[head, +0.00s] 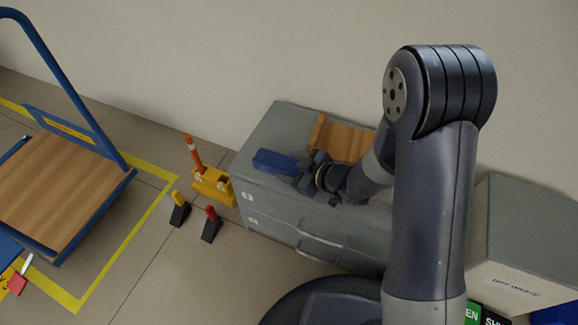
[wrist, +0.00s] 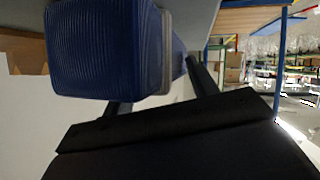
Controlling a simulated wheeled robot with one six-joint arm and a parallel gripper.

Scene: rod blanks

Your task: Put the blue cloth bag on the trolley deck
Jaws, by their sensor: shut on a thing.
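The blue cloth bag (head: 275,162) is a small dark blue block over the grey cabinet's top in the head view. My gripper (head: 306,172) is at its right end and shut on it. In the wrist view the ribbed blue bag (wrist: 100,45) fills the upper left, in front of the dark gripper. I cannot tell whether it touches the cabinet top. The trolley deck (head: 50,190) is a bare wood-coloured board with a blue frame and handle, on the floor at the far left.
The grey cabinet (head: 275,125) also carries a wooden tray (head: 345,140) behind my gripper. A yellow block with an orange post (head: 212,185) and two dark wedges (head: 180,212) stand on the floor between cabinet and trolley. Yellow floor tape (head: 130,240) borders the trolley.

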